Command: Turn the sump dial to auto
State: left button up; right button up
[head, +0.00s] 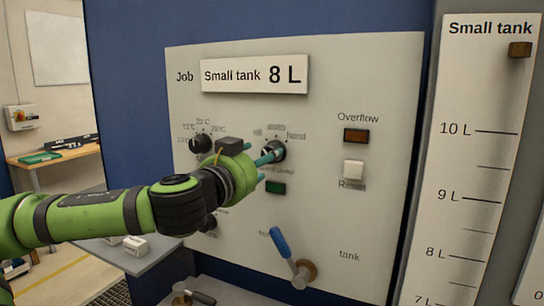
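The panel dial (276,150) is a dark round knob with a label arc above it; the middle word looks like "auto", with "hand" at its right. The left word is blurred. My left gripper (267,158) has its teal fingertips at this dial, reaching in from the left. One fingertip overlaps the knob's left side. The wrist and fingers hide part of the knob, so its pointer and the grip on it cannot be made out. My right gripper is not in view.
A temperature dial (200,144) sits left of my gripper. A green light (275,188) lies just below the dial, with a blue-handled lever (281,244) lower down. An overflow lamp (356,135) and white reset button (353,169) are at right.

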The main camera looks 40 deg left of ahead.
aim_at(274, 144)
pick_arm(q)
jog(key=p+x, duration=0.3)
jog(key=x, duration=0.2)
jog(key=shift+w+a, duration=0.1)
jog(key=shift+w, duration=0.15)
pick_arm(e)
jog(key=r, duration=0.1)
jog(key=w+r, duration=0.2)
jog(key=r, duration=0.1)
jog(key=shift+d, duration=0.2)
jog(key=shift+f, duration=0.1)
pick_arm(q)
jog(key=c, duration=1.1)
jog(key=shift+c, duration=0.2)
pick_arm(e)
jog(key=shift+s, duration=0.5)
